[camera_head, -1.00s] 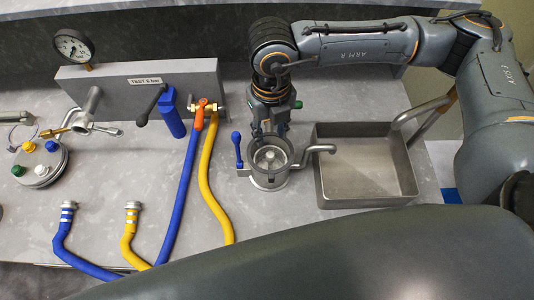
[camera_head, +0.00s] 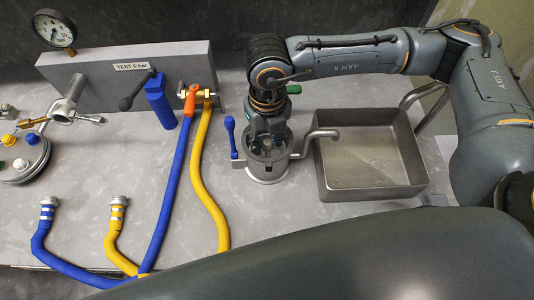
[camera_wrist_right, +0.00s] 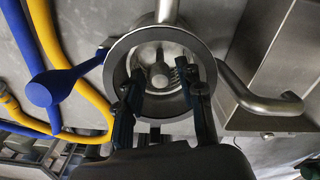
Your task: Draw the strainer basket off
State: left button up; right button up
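The strainer basket (camera_wrist_right: 172,52) sits inside a round metal strainer body (camera_wrist_right: 116,47) with a broad rim, and a short post (camera_wrist_right: 160,74) stands at its middle. The strainer body (camera_head: 268,174) also shows in the head view, with my right gripper (camera_head: 267,143) pointing down into its open top. In the right wrist view my right gripper (camera_wrist_right: 164,92) has its two dark fingers well apart, one on each side of the post. The fingertips overlap the opening; I cannot tell whether they touch the basket. My left gripper is out of view.
A blue-handled lever (camera_head: 231,135) stands left of the strainer body. A bent pipe (camera_head: 320,134) runs from it toward an empty metal tray (camera_head: 370,190) at the right. Yellow (camera_head: 203,180) and blue (camera_head: 172,190) hoses lie to the left.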

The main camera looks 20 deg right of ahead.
grip_shut()
jog(key=shift+r, duration=0.35)
notch_tip(320, 180, up, 13)
jog(key=p, duration=0.5)
jog(key=shift+p, duration=0.3)
dwell(0.5)
